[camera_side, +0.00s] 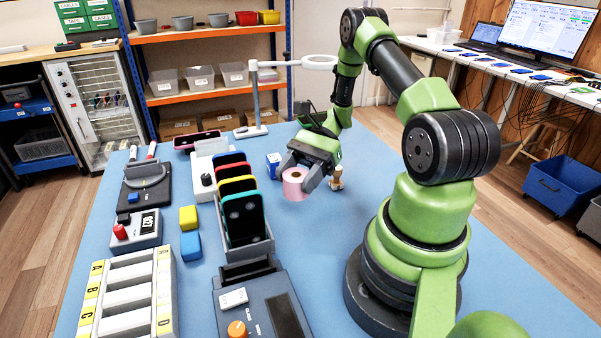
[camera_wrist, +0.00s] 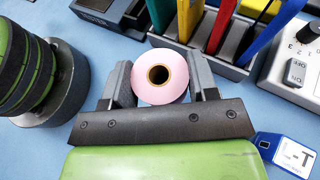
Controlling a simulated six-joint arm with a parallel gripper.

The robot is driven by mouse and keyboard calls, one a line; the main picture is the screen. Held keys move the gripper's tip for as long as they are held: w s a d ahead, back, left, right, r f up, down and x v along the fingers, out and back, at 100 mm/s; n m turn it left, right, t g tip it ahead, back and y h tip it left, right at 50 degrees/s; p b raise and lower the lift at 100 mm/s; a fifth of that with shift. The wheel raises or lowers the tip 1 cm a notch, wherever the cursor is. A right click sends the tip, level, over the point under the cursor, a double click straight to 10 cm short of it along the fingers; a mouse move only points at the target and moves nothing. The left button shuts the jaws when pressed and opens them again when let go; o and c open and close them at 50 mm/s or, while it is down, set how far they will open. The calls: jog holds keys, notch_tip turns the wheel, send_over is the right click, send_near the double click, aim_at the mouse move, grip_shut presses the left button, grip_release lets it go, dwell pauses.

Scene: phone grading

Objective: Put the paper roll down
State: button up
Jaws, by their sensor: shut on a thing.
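The paper roll (camera_side: 296,184) is pink with a brown core and stands upright. It is between the two fingers of my gripper (camera_side: 306,178), which is shut on it. In the wrist view the roll (camera_wrist: 160,77) shows from above, with a grey finger of my gripper (camera_wrist: 161,85) on each side. The roll is at or very near the blue table top (camera_side: 330,235); I cannot tell whether its underside touches it.
A rack of phones (camera_side: 245,232) stands left of the roll. A small blue and white box (camera_side: 273,165) is behind it, and a wooden stamp (camera_side: 336,178) is close on its right. A magnifier lamp (camera_side: 252,129) stands farther back. The table in front of the roll is clear.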

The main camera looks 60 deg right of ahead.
aim_at(298, 174)
jog(key=shift+f, duration=2.7)
jog(key=shift+f, duration=0.6)
jog(key=o, duration=1)
jog(key=shift+r, duration=0.1)
notch_tip(298, 174, up, 10)
jog(key=shift+f, duration=0.25)
jog(key=shift+a+r, duration=0.1)
jog(key=shift+r, duration=0.2)
jog(key=a+r+n+h, duration=0.1)
jog(key=r+n+g+h, duration=0.1)
jog(key=r, duration=0.1)
jog(key=a+r+n+g+h, duration=0.1)
jog(key=r, duration=0.1)
jog(key=shift+w+a+r+n, duration=0.1)
jog(key=shift+w+a+n, duration=0.2)
jog(key=shift+n, duration=0.1)
jog(key=s+a+r+n+t+h, duration=0.3)
jog(key=s+a+r+n+h, duration=0.1)
jog(key=a+r+n, duration=0.1)
jog(key=s+a+r+n+t+h, duration=0.3)
jog(key=s+a+r+n+h, duration=0.1)
jog(key=r+n, duration=0.3)
notch_tip(298, 174, up, 2)
jog(key=shift+s+a+r, duration=0.1)
jog(key=shift+s+a, duration=0.2)
jog(key=shift+a, duration=0.2)
